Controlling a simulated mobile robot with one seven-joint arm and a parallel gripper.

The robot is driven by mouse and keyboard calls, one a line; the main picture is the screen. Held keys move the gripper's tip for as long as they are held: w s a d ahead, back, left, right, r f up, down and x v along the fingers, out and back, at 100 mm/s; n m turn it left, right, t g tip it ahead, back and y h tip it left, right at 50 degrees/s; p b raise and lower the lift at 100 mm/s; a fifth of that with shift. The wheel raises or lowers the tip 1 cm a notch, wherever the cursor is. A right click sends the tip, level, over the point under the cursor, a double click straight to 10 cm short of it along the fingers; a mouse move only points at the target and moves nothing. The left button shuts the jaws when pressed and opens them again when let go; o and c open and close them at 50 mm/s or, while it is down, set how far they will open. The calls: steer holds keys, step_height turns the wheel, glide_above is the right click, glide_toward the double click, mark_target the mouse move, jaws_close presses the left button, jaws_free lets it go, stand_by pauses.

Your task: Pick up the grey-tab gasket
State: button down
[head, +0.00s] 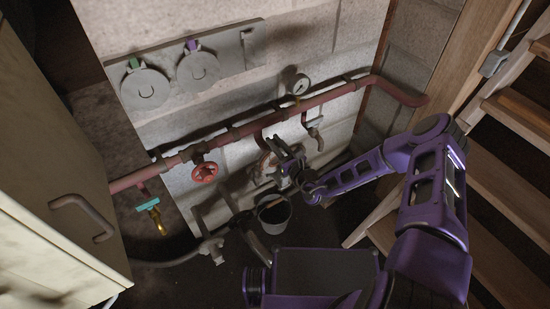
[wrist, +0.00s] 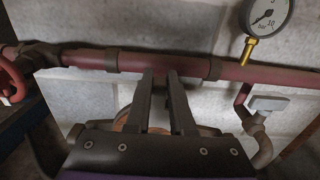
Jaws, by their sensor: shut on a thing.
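My gripper (head: 274,146) is in front of the block wall, just below the red pipe. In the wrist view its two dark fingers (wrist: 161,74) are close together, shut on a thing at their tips. I take it for the grey-tab gasket, but hardly any of it can be made out. The grey board (head: 225,58) on the wall holds a green-tab gasket (head: 145,88) and a purple-tab gasket (head: 198,71). The right part of the board, with a small dark peg (head: 247,34), holds no gasket.
The red pipe (head: 250,128) crosses the wall, with a red handwheel (head: 204,172), a pressure gauge (head: 299,84) and a grey-handled valve (head: 315,129). A bucket (head: 273,213) is below my gripper. Wooden steps (head: 500,180) stand right, a cabinet (head: 50,180) left.

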stand_by(0.3)
step_height(320, 180, up, 7)
steer(key=r+v, duration=0.2)
steer(key=v, duration=0.8)
steer(key=r+v, duration=0.2)
steer(key=v, duration=0.8)
steer(key=shift+r+p, duration=0.25)
steer(key=shift+p, duration=0.15)
